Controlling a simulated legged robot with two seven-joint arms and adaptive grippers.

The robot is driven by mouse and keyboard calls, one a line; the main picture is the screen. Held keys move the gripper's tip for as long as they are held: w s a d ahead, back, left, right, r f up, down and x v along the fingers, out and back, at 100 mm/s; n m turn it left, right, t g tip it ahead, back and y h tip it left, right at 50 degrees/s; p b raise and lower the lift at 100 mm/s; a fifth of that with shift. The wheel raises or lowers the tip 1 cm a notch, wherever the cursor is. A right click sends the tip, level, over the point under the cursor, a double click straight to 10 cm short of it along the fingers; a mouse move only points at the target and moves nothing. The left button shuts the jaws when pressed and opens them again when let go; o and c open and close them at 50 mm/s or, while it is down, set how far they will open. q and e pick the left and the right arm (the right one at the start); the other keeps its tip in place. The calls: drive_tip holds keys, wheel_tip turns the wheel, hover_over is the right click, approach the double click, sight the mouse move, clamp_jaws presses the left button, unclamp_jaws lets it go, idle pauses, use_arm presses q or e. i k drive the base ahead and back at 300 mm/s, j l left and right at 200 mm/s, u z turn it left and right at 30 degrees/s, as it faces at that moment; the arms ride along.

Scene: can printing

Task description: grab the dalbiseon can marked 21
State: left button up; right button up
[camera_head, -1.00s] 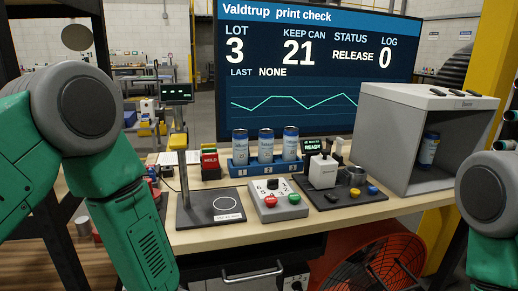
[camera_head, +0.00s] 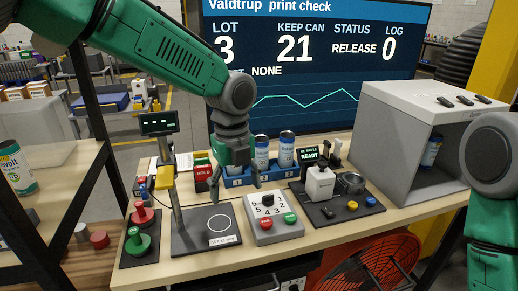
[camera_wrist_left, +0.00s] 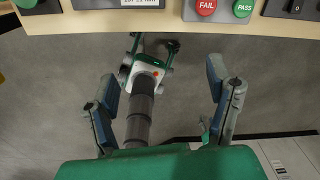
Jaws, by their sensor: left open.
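The blue rack (camera_head: 235,181) on the bench holds blue-and-white cans; a middle can (camera_head: 261,152) and a right can (camera_head: 286,149) show, upright. The rack's left part is hidden behind my left arm. Another blue can (camera_head: 432,150) stands inside the grey booth. I cannot read a 21 on any can. My left gripper (camera_head: 239,180) is open and empty, pointing down in front of the rack, above the bench. In the left wrist view its spread fingers (camera_wrist_left: 165,95) have nothing between them. My right arm shows at the right edge; its gripper is out of view.
The grey booth (camera_head: 400,140) stands at the right. The screen (camera_head: 330,60) reads KEEP CAN 21.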

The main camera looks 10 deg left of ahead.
sight(261, 141)
drive_tip(key=i, duration=1.15)
